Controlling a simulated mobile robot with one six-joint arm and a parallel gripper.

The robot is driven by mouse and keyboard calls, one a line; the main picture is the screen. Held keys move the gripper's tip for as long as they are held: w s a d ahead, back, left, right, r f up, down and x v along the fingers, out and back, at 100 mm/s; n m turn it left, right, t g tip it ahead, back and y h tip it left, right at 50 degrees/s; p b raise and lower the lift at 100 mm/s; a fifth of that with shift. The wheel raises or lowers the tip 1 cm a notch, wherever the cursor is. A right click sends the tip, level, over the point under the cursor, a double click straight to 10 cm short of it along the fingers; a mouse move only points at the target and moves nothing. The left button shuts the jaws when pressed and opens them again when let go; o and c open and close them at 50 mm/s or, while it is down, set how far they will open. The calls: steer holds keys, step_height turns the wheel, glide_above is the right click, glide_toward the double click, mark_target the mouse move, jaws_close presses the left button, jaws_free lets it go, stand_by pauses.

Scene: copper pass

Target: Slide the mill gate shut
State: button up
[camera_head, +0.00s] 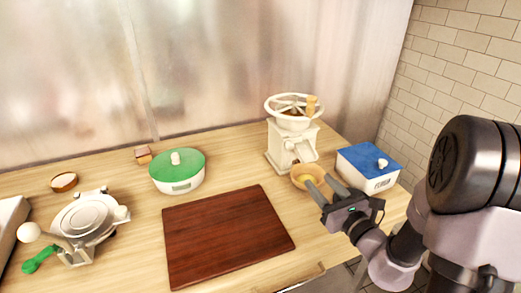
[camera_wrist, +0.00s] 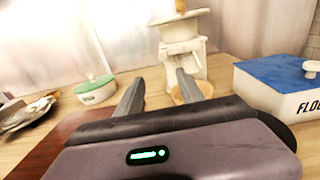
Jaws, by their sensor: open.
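The mill (camera_head: 290,143) is a cream-white grinder with a spoked wheel (camera_head: 293,106) on top, standing at the back right of the counter. It also shows at the top of the wrist view (camera_wrist: 184,48). A gate on its front cannot be clearly made out at this size. A tan bowl (camera_head: 302,174) sits at the mill's foot, partly behind my fingers. My gripper (camera_head: 321,186) is open and empty, in front of the bowl and mill. In the wrist view its two fingers (camera_wrist: 158,92) point towards the mill, with the bowl (camera_wrist: 199,90) behind the right finger.
A blue-lidded white box (camera_head: 368,169) stands right of the mill, close to my gripper. A green-lidded pot (camera_head: 176,172) stands to the left. A dark red board (camera_head: 225,232) lies in front. A round metal press (camera_head: 84,219) is at far left.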

mark_target(291, 147)
steer(key=x, duration=0.6)
steer(key=b+x, duration=0.1)
steer(key=x, duration=0.5)
steer(key=b+x, duration=0.1)
steer(key=x, duration=0.5)
steer(key=shift+w+d+f, duration=0.1)
steer(key=shift+d, duration=0.3)
steer(key=shift+c, duration=0.3)
jaws_close()
